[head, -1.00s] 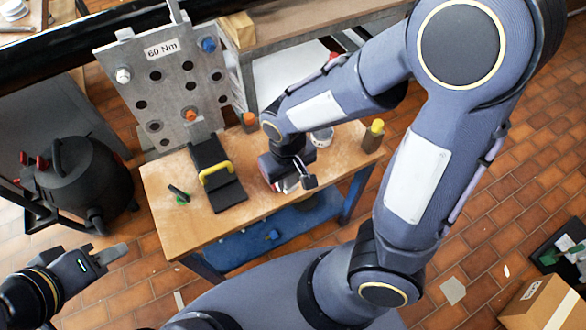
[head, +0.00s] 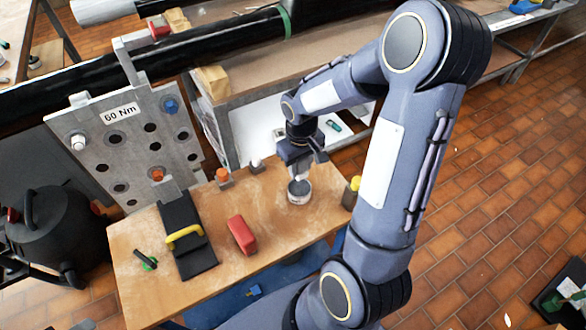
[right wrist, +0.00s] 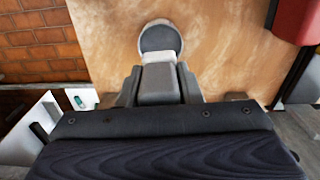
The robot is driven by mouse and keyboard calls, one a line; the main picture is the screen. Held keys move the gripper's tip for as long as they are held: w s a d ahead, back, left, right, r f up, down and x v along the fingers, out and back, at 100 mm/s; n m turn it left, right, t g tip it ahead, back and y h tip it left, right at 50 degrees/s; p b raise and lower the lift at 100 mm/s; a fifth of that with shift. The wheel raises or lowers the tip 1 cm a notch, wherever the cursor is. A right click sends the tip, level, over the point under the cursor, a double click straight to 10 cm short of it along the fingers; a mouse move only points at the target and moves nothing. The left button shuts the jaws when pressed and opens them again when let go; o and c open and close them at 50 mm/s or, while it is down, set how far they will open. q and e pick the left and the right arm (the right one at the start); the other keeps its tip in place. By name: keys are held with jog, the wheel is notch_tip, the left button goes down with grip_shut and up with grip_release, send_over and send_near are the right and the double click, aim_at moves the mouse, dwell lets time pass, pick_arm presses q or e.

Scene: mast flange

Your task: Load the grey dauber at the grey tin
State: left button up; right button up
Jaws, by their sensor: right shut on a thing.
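The grey tin (head: 299,193) is a round, low tin on the right part of the wooden bench. In the right wrist view, the tin (right wrist: 161,36) shows a grey inside and a pale rim, just beyond the fingertips. My right gripper (head: 300,165) is directly above the tin, pointing down. It is shut on the grey dauber (right wrist: 158,84), a grey block with a paler end between the fingers. The dauber's lower end is at or just over the tin; I cannot tell whether it touches the inside. My left gripper is not clearly in view.
A red block (head: 241,235), a black stand with yellow handle (head: 184,236) and a green-black tool (head: 146,259) lie to the left. Orange-topped (head: 223,178), pale-topped (head: 255,166) and yellow-topped (head: 354,188) items stand nearby. The plate marked 60 Nm (head: 125,145) rises behind.

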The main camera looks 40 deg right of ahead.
jog(key=shift+f+b, duration=2.15)
jog(key=shift+f, duration=0.7)
jog(key=shift+f+b, duration=0.5)
jog(key=shift+f, duration=0.05)
jog(key=shift+r+p, duration=2.9)
jog(key=shift+r, duration=0.7)
jog(key=shift+f, duration=0.1)
jog(key=shift+a, duration=0.1)
